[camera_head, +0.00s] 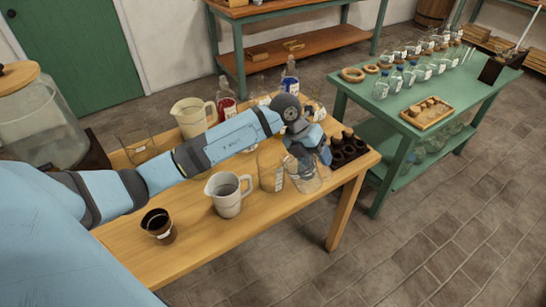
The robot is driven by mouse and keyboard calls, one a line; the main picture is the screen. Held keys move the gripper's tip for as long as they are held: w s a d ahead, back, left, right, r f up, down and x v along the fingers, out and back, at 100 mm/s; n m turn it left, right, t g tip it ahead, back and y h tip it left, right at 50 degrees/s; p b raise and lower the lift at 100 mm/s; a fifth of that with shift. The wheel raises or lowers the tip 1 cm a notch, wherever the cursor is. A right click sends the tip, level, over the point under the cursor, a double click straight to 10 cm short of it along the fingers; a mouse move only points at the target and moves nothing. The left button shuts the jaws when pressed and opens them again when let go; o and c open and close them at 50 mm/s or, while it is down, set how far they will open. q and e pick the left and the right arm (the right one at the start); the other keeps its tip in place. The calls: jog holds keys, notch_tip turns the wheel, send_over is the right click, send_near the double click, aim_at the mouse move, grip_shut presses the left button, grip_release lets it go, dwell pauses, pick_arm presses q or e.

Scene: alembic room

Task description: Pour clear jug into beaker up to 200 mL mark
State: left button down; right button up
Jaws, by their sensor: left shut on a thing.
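My left gripper (308,163) is at the right part of the wooden table, shut at a clear glass vessel (308,183) that looks like the clear jug. The gripper hides its upper part, and I cannot tell whether it touches the table. Just left of it stands a clear glass vessel with a white label (271,172), perhaps the beaker; its marks are too small to read. Another clear glass vessel (138,150) stands at the table's left, behind my arm. My right gripper is not in view.
A dark rack (349,150) is close right of the gripper. The front edge is clear.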

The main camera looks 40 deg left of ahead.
pick_arm(q)
jog(key=shift+a+r+h, duration=0.65)
jog(key=shift+r+h, duration=0.15)
jog(key=shift+r, duration=0.05)
dwell(0.6)
jog(key=shift+a+r+h+b, duration=0.35)
jog(key=shift+a+r+h, duration=0.35)
jog(key=shift+a+h, duration=0.15)
dwell(1.5)
jog(key=shift+s+a+r+n+h+b, duration=0.1)
jog(key=shift+a+r+n+h+b, duration=0.35)
jog(key=shift+a+r+h, duration=0.6)
dwell(2.2)
